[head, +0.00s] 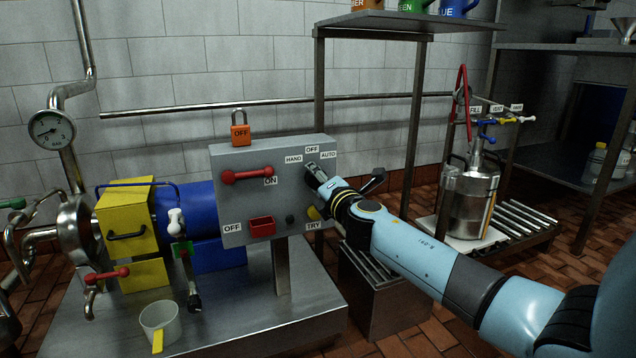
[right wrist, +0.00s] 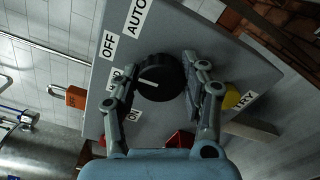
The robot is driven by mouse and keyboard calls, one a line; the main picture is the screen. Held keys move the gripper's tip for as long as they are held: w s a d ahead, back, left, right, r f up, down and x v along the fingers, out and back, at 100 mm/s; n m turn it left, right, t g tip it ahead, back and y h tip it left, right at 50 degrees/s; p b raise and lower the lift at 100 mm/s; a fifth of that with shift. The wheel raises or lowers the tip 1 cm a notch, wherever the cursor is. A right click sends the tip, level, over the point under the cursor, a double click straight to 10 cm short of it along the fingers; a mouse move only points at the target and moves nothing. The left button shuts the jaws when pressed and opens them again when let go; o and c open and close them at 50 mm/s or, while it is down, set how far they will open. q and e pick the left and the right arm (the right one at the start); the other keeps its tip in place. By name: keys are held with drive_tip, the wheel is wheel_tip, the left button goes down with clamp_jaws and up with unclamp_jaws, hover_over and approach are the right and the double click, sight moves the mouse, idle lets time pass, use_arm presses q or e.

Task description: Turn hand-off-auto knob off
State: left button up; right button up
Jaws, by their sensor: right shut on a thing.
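The hand-off-auto knob is a round black knob (right wrist: 158,78) with a white pointer line, on the front of the grey control box (head: 227,158). In the right wrist view the pointer line points left, toward the HAND label, which a finger partly hides. The OFF label (right wrist: 108,45) and AUTO label (right wrist: 136,14) are clear of the fingers. My right gripper (right wrist: 157,80) has one finger on each side of the knob and is shut on it. In the head view my right gripper (head: 316,176) hides most of the knob. My left gripper is not in view.
The box also carries a red lever (head: 247,175) by ON, a red part (head: 261,226) by OFF and a yellow part (head: 313,213) by TRY. An orange padlock (head: 240,134) stands on top. A white cup (head: 160,322) is on the metal bench.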

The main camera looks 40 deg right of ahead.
drive_tip(key=shift+f, duration=0.1)
idle(0.5)
drive_tip(key=o, duration=1.2)
drive_tip(key=v, duration=1.2)
drive_tip(key=shift+s, duration=0.1)
